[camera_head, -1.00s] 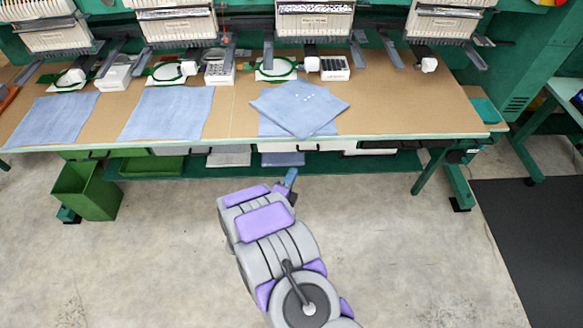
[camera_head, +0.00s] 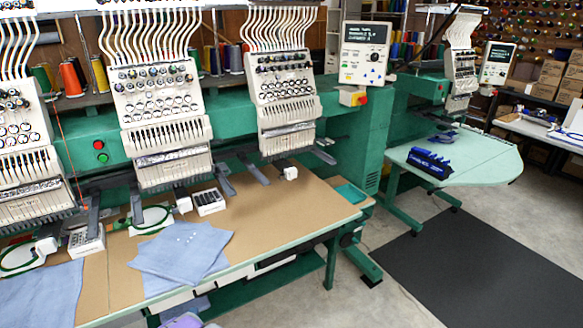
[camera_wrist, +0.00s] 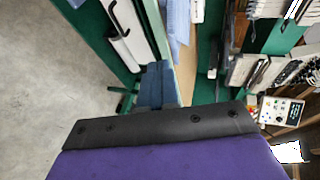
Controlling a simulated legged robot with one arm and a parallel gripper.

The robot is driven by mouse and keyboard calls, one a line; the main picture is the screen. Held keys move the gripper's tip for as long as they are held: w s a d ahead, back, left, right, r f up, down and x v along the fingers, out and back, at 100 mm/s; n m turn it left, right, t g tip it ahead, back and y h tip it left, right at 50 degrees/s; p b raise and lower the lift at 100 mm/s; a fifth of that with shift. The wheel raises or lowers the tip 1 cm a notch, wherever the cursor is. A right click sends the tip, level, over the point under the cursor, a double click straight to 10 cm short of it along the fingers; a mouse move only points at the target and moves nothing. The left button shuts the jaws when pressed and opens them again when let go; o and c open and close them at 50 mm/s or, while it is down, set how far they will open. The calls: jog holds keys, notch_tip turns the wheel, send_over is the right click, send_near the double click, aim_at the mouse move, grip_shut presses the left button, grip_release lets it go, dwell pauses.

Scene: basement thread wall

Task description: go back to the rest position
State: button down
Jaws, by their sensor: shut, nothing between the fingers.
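My gripper (camera_wrist: 156,72) shows in the wrist view as dark blue fingers held together, with nothing between them. It is beyond the black and purple edge of my arm, near the green and white side of the long work table. In the head view the gripper is out of sight; only a bit of my purple arm shows at the bottom edge. The long table (camera_head: 265,218) has stacked blue cloths (camera_head: 182,252) on its brown top, apart from my arm.
Embroidery machines (camera_head: 165,100) line the table's back. A second machine table (camera_head: 475,162) with a blue rack (camera_head: 428,163) stands at the right. A dark mat (camera_head: 450,265) and open concrete floor lie in front. A control screen (camera_head: 364,52) stands above the first table's end.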

jog(key=s+d+r+n+g+y, duration=0.1)
jog(key=s+d+r+n+g, duration=0.3)
jog(key=d+r, duration=0.4)
jog(key=s+d+r+n+g+y, duration=0.1)
jog(key=d+r+n+g, duration=0.5)
jog(key=r, duration=0.3)
jog(key=s+d+r+n+g+h, duration=0.2)
jog(key=s+d+r+g, duration=0.1)
jog(key=s+d, duration=1.1)
jog(key=s+d+r+n+g+h, duration=0.2)
jog(key=s+d+r+n, duration=0.1)
jog(key=s+d, duration=1.2)
jog(key=shift+r+g+h, duration=0.4)
jog(key=shift+r, duration=0.3)
